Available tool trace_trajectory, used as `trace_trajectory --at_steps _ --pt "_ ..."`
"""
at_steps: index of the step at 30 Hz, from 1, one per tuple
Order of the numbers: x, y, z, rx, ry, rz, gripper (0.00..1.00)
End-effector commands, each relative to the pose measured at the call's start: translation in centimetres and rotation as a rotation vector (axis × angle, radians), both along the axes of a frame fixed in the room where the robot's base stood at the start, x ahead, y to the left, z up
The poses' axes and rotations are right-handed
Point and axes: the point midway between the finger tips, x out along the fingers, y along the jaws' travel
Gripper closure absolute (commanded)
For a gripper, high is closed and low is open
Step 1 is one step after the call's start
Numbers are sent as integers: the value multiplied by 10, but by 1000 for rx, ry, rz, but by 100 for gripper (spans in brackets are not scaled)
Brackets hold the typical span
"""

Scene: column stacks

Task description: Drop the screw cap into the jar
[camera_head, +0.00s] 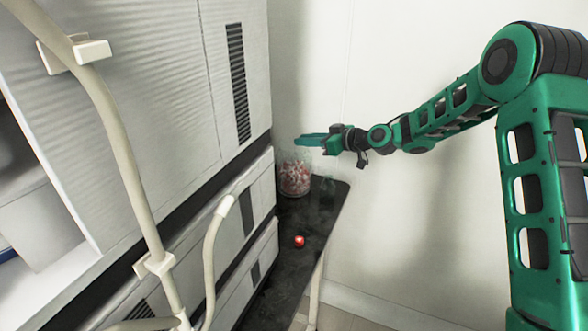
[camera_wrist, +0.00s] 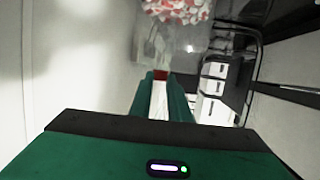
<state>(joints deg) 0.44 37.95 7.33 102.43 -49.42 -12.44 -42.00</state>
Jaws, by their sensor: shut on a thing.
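The clear jar (camera_head: 295,177) stands on the dark table beside the white cabinet, with red and white pieces inside. In the wrist view the jar's contents (camera_wrist: 178,9) show at the top edge. My gripper (camera_head: 300,140) is above the jar in the head view, its fingers pointing left. In the wrist view my gripper (camera_wrist: 160,80) is shut on a small red thing (camera_wrist: 160,75), which looks like the screw cap, at the fingertips. Most of it is hidden by the fingers, and it cannot be made out in the head view.
A small red object (camera_head: 299,241) lies on the dark table (camera_head: 318,215) in front of the jar. A tall white cabinet (camera_head: 200,80) with pale pipes (camera_head: 125,150) stands close on the left. A bare wall (camera_head: 420,210) is behind and right.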

Motion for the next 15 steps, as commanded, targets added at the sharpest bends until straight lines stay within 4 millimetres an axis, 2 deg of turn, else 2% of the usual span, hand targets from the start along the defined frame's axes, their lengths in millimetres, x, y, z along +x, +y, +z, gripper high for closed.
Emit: trace_trajectory --at_steps 1,3,15 --pt "0 0 0 0 0 0 79" --pt "0 0 0 0 0 0 62" --pt "-3 -5 2 0 0 -1 62"
